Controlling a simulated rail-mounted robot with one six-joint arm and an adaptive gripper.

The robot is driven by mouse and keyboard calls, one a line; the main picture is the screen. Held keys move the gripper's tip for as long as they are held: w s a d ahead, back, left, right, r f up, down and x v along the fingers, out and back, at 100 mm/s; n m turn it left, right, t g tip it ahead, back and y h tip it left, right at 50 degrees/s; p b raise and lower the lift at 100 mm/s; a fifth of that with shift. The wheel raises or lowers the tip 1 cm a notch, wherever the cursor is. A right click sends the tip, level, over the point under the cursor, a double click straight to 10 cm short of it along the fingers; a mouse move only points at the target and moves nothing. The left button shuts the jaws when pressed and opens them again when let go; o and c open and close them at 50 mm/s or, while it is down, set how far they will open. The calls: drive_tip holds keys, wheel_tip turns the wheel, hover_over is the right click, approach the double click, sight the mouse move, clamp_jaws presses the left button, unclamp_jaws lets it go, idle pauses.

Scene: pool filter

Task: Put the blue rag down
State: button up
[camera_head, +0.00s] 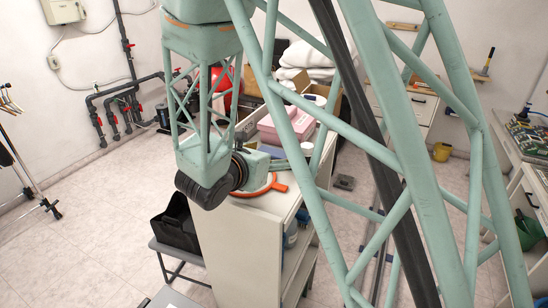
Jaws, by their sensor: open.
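I do not see the blue rag in this view. My gripper is not in view either. My pale green lattice arm comes down in the middle left, and its dark elbow joint hangs over the near end of a white cabinet (247,240). More of my green frame crosses the right half and hides part of the cabinet top.
On the cabinet lie an orange-red round thing with a handle (279,188) and a pink box (287,125). A black crate (177,229) stands on a low bench to the left. A cluttered workbench (537,165) is at right.

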drive_tip(key=shift+c, duration=0.3)
drive_tip(key=c, duration=0.8)
drive_tip(key=shift+r, duration=0.15)
